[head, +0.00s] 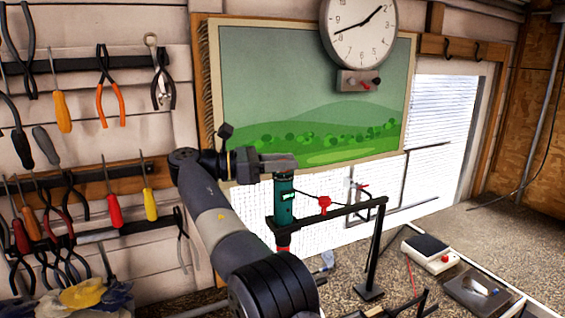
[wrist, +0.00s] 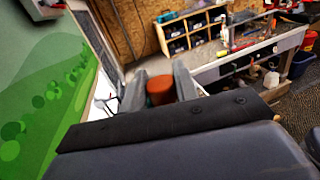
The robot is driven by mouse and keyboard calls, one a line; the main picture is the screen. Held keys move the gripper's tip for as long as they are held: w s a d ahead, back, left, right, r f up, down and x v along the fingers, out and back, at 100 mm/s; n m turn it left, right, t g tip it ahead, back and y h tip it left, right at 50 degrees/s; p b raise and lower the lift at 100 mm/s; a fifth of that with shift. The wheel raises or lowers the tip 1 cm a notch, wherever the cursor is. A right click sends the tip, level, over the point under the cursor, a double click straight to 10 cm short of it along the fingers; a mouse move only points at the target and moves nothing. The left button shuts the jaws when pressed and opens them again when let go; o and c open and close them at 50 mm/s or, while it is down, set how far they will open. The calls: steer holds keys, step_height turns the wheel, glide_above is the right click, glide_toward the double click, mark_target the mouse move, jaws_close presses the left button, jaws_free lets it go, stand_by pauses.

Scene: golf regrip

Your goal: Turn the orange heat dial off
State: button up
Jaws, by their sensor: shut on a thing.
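The orange heat dial (wrist: 160,88) shows in the wrist view as an upright orange-brown cylinder between my two grey fingers. My gripper (wrist: 158,92) is shut on it. In the head view, my gripper (head: 285,164) is at the top end of an upright teal tool (head: 284,196), and the dial is hidden behind the fingers there. The teal tool has a red lower end and is beside a black bar on a stand. I cannot read any mark or setting on the dial.
A green picture board (head: 310,90) and a clock (head: 358,30) are behind. A small scale (head: 430,252) stands at right. Tools hang on the left wall.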

stand_by(0.3)
steer(key=o, duration=0.9)
steer(key=shift+o, duration=0.2)
steer(key=shift+n+t, duration=0.6)
steer(key=shift+t, duration=0.3)
